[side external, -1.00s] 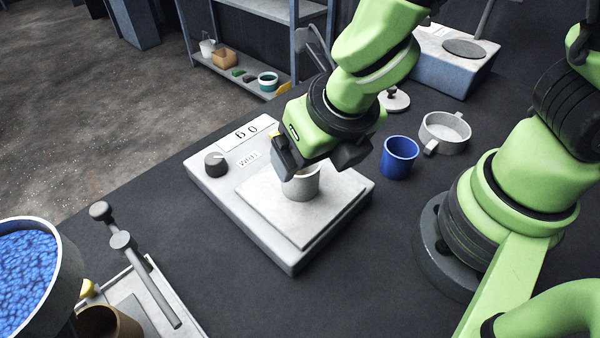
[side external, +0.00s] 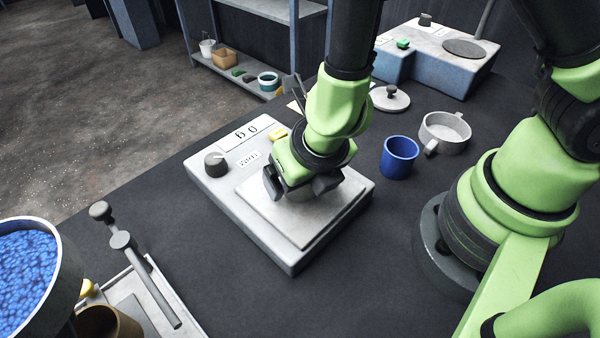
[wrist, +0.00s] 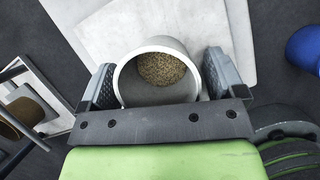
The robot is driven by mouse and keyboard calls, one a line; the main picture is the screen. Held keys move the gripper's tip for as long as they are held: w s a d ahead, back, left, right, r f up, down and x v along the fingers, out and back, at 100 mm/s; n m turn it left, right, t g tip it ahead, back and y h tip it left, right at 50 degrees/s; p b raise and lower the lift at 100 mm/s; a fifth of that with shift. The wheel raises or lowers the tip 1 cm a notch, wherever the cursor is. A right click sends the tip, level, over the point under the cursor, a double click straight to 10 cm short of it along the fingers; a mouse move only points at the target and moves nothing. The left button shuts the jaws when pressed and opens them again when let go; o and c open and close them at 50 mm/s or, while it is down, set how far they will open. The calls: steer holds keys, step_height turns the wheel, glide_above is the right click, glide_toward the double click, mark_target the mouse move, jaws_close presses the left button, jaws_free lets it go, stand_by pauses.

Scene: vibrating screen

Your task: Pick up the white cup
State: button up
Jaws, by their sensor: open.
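The white cup (wrist: 126,82) stands on the plate of the weighing scale (side external: 325,222). In the wrist view it holds brown grains (wrist: 161,69). My gripper (wrist: 160,78) is open, with one finger on each side of the cup. A narrow gap shows at the right finger; the left finger is very close to the cup wall, and I cannot tell if it touches. In the side view my gripper (side external: 300,187) points down over the scale plate and hides most of the cup.
A blue cup (side external: 398,157) and a grey two-handled pot (side external: 445,132) stand right of the scale. A round lid (side external: 390,99) lies behind. A bowl of blue grains (side external: 27,275) and a brown cup (side external: 108,325) are at front left. The dark table before the scale is clear.

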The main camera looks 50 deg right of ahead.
steer(key=shift+f, duration=0.15)
steer(key=c, duration=1)
